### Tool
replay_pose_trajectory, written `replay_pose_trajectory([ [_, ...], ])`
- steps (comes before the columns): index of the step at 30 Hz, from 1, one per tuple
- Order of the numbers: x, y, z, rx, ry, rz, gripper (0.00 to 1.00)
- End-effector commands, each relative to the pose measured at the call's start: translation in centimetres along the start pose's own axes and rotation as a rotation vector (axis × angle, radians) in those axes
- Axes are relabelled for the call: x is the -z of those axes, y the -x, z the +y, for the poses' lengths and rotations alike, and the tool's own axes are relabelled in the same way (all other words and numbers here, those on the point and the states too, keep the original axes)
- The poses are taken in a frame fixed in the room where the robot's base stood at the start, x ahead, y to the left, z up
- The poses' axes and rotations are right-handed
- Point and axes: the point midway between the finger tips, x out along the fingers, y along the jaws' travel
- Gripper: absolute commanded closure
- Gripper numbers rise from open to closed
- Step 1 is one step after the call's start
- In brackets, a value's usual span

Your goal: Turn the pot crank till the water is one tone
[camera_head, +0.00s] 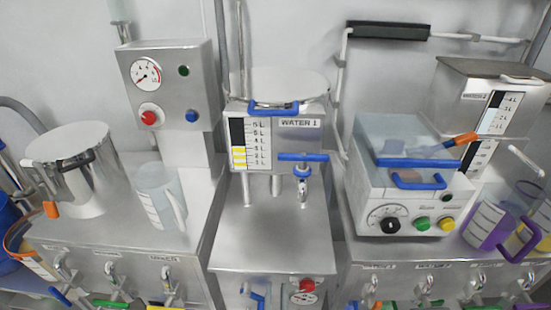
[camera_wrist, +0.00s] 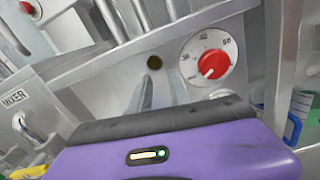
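A steel pot with a lid (camera_head: 88,200) stands at the left in the head view. A bent metal bar with a black grip (camera_head: 76,161) and an orange end (camera_head: 51,209) is at its front left; this looks like the crank. The water inside the pot is hidden, so its tone cannot be told. The wrist view shows the purple body of my gripper (camera_wrist: 165,88), with two narrow grey shapes in front that look like its fingers. Nothing is clearly between them. The wrist view does not show the pot or crank. The head view does not show my gripper.
In the wrist view, a red-knobbed dial (camera_wrist: 213,64) on a steel panel is ahead of my gripper. A tap marked MIXER (camera_wrist: 35,132) is at left. In the head view, a clear jug (camera_head: 157,194) stands beside the pot, and a WATER 1 tank (camera_head: 300,134) stands mid-bench.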

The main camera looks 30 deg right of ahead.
Motion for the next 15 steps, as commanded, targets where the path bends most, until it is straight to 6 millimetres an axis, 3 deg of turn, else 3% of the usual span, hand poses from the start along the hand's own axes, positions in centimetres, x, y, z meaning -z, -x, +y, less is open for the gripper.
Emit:
replay_pose_trajectory([
  [5, 0.0, 0.5, 0.1, -0.002, 0.001, 0.001, 0.77],
  [15, 0.0, 5.7, 0.0, -0.002, 0.0, 0.002, 0.77],
])
